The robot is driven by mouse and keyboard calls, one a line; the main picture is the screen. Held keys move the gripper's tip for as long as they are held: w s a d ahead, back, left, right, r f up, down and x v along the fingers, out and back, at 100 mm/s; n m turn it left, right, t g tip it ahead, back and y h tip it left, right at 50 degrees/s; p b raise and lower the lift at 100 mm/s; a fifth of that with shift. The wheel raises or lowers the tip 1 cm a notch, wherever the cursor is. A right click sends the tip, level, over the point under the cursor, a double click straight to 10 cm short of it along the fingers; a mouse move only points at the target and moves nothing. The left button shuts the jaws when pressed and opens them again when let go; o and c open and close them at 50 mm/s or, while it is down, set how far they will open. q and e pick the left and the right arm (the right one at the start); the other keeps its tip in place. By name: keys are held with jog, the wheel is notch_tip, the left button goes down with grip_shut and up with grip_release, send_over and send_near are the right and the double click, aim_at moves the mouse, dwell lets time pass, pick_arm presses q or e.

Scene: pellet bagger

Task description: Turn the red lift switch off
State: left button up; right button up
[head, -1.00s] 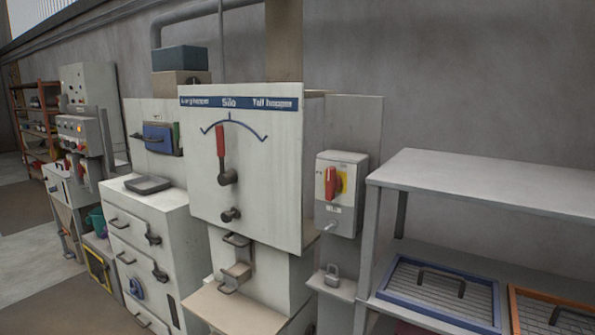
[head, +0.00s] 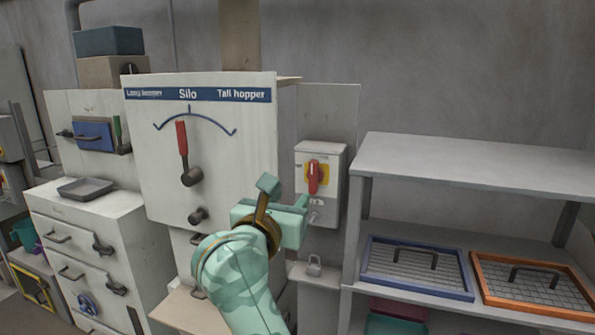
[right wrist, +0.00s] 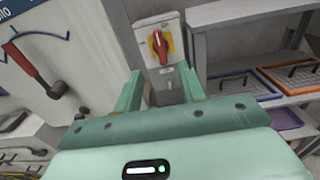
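The red lift switch (head: 313,177) is a red rotary handle on a yellow plate, on the front of a grey box (head: 334,160) fixed to a wall panel. Its handle stands roughly upright. It also shows in the right wrist view (right wrist: 159,46), beyond the fingers. My right gripper (head: 286,200) is in front of the panel, lower and left of the switch in the head view. In the right wrist view its two fingers (right wrist: 162,88) are apart with nothing held between them, and it does not touch the switch. My left gripper is out of view.
The silo panel (head: 240,140) with a red-handled lever (head: 183,145) stands left of the switch. A grey shelf (head: 470,165) on the right holds a blue-framed screen (head: 415,293) and an orange-framed screen (head: 480,288).

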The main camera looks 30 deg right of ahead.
aim_at(312, 170)
jog(key=b+x, duration=0.1)
jog(key=x, duration=1.4)
jog(key=shift+w+d, duration=0.2)
jog(key=shift+w, duration=0.15)
grip_shut()
